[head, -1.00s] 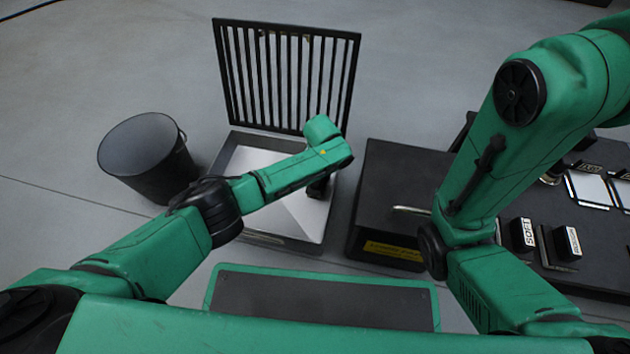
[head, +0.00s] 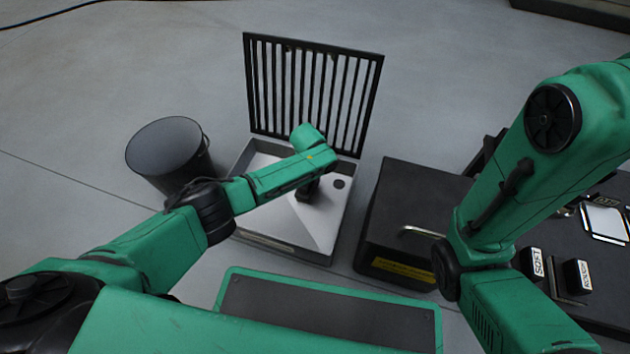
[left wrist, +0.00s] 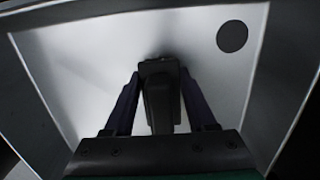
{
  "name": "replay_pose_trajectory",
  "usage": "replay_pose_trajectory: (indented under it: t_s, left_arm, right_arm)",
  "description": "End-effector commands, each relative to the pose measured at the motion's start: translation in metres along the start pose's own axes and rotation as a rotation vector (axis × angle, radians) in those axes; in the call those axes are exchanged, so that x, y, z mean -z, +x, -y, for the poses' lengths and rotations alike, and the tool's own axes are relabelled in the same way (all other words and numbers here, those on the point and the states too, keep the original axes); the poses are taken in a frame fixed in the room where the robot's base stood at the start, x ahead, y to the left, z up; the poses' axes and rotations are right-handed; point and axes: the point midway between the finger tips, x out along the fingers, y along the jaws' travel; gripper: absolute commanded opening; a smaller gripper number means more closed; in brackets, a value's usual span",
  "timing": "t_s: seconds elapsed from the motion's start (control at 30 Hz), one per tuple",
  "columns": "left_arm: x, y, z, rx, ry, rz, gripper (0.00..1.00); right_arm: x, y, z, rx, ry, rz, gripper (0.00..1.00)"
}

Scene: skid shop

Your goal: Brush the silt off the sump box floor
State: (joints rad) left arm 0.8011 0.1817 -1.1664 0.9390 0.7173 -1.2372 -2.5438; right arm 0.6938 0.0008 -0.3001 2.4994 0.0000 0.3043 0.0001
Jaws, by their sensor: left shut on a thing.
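The sump box (head: 341,228) is an open, shallow metal box on the floor, with a pale bottom. A dark round hole (head: 339,184) is near its far right corner; the hole also shows in the left wrist view (left wrist: 232,36). My left gripper (head: 308,192) is inside the box outline, pointing down, left of the hole. In the left wrist view its two fingers are shut on a dark brush handle (left wrist: 160,95). The brush's lower end is hidden or too dark to make out. Grey shading lies on the box floor; I cannot tell silt from shadow. My right gripper is out of frame.
A black barred grate (head: 312,90) stands upright at the box's far edge. A dark bucket (head: 168,160) stands to the left. A black case with a handle (head: 400,260) is close on the right. A dark surface with labelled blocks (head: 537,264) lies beyond it.

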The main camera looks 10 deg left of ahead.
Motion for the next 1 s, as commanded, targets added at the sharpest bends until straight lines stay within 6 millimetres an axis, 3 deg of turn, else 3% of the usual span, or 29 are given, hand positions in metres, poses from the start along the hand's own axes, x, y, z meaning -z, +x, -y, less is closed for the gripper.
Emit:
replay_pose_trajectory:
  t_s: [0.33, 1.0]
  left_arm:
    - [0.004, 0.004, -0.035, -0.008, -0.003, -0.009, 0.00]
    - [0.003, 0.004, -0.082, -0.006, -0.002, -0.007, 0.00]
  right_arm:
    - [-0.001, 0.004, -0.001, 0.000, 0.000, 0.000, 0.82]
    - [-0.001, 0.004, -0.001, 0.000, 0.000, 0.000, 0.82]
